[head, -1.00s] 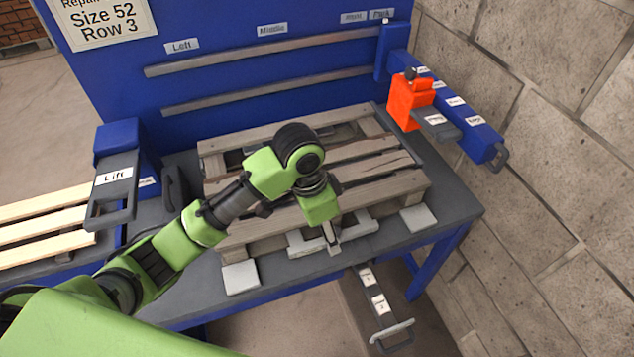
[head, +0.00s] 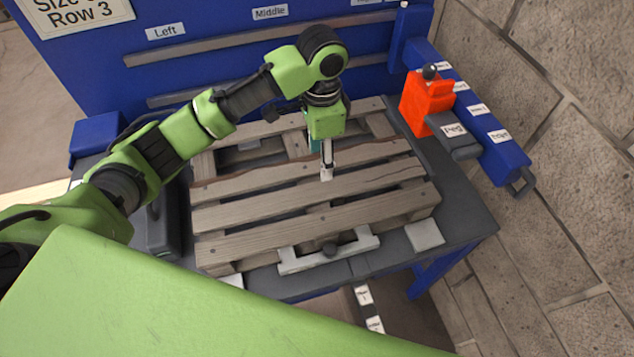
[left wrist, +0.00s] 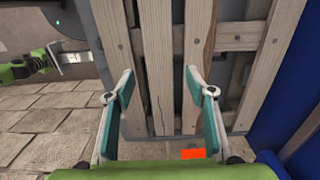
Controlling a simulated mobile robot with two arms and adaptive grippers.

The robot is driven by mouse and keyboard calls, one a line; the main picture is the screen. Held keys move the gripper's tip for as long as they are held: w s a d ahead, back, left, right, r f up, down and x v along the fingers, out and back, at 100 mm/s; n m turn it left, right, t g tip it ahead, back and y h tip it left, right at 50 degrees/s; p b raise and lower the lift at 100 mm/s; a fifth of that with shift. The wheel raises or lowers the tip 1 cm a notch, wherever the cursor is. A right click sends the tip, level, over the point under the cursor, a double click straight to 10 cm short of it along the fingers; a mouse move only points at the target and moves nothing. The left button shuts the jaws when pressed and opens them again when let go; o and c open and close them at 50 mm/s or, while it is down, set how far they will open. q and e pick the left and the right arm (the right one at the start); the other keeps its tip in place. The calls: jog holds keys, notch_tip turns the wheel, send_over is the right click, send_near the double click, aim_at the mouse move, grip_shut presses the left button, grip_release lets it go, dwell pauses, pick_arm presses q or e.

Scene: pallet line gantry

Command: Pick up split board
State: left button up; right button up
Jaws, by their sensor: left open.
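A worn wooden pallet (head: 320,222) lies on the workbench. Its split board (head: 245,181), with a ragged brown back edge, runs across it behind two straighter slats. It also shows in the left wrist view (left wrist: 202,45), ragged along its right side. My left gripper (head: 326,172) points down over the pallet near the middle of the split board, open and empty. In the left wrist view its fingers (left wrist: 160,85) are spread over a slat with a thin dark crack (left wrist: 155,60), the right finger overlapping the split board. Height above the boards is unclear.
A blue back panel (head: 220,60) with rails stands behind the pallet. An orange block (head: 425,98) with a knob and a blue labelled arm (head: 480,120) sit at the right. A pale bracket (head: 300,262) lies along the pallet's front edge. A block wall closes the right.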

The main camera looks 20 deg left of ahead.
aim_at(318, 190)
pick_arm(q)
jog(key=f, duration=0.1)
jog(key=s+f, duration=0.1)
jog(key=f, duration=0.1)
jog(key=shift+s+p, duration=0.1)
jog(key=shift+p, duration=0.2)
notch_tip(318, 190, down, 2)
jog(key=shift+f, duration=0.2)
jog(key=shift+w+f, duration=0.3)
jog(key=shift+a+f+p, duration=0.1)
jog(key=shift+f+p, duration=0.7)
jog(key=shift+p, duration=0.05)
notch_tip(318, 190, down, 2)
jog(key=shift+f+p, duration=0.25)
jog(key=shift+p, duration=0.2)
jog(key=shift+a+f, duration=0.1)
jog(key=shift+f, duration=0.45)
jog(key=c, duration=1.1)
jog(key=shift+o, duration=0.2)
pick_arm(e)
jog(key=s+r, duration=0.1)
jog(key=s, duration=0.1)
jog(key=s+r, duration=0.1)
jog(key=r, duration=0.1)
jog(key=shift+s+a+r, duration=0.2)
jog(key=shift+s+r, duration=0.05)
jog(key=shift+s, duration=0.15)
